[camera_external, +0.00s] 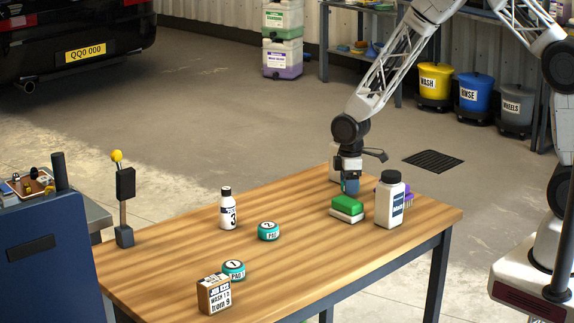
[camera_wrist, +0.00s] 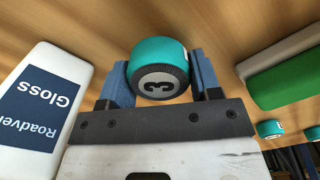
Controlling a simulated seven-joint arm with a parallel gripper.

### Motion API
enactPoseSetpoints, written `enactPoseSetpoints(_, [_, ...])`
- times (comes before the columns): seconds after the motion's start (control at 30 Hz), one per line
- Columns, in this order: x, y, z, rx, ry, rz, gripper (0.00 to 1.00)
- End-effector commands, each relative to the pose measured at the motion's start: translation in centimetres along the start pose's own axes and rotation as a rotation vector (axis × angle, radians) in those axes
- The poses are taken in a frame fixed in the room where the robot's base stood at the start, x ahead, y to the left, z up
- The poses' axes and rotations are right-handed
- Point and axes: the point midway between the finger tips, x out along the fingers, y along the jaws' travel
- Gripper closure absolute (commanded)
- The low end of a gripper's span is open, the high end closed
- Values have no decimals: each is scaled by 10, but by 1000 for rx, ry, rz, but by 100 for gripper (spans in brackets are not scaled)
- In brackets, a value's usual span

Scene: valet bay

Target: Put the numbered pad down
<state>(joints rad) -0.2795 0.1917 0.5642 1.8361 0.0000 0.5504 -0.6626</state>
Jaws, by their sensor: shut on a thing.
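The numbered pad (camera_wrist: 158,68) is a teal disc with a dark face marked 3. In the wrist view it sits between the blue fingers of my gripper (camera_wrist: 160,80), which is shut on it. In the outside view my gripper (camera_external: 350,187) is low over the far right part of the wooden table (camera_external: 300,262), behind the green and white sponge block and left of the white bottle. The held pad is mostly hidden there. I cannot tell whether it touches the table. Two more teal pads, marked 2 (camera_external: 268,231) and 1 (camera_external: 233,269), stand on the table.
Close by are the white Gloss bottle (camera_external: 389,203) and green sponge block (camera_external: 347,207); a purple item (camera_external: 408,197) is partly behind the bottle. A smaller bottle (camera_external: 228,210), a printed box (camera_external: 214,293) and a yellow-topped post (camera_external: 123,200) stand further left. The table's front right is clear.

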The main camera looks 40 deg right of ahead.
Motion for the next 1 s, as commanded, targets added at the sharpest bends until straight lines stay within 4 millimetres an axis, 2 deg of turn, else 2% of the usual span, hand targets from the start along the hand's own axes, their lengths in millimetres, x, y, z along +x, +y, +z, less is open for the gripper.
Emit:
enactPoseSetpoints(0.13, [10, 0, 0, 0, 1, 1, 64])
enactPoseSetpoints(0.6, [15, 0, 0, 0, 1, 1, 64])
enactPoseSetpoints(0.63, [15, 0, 0, 0, 1, 1, 39])
enactPoseSetpoints(0.77, [15, 0, 0, 0, 1, 1, 19])
enactPoseSetpoints(0.8, [15, 0, 0, 0, 1, 1, 17])
enactPoseSetpoints(1.0, [15, 0, 0, 0, 1, 1, 17])
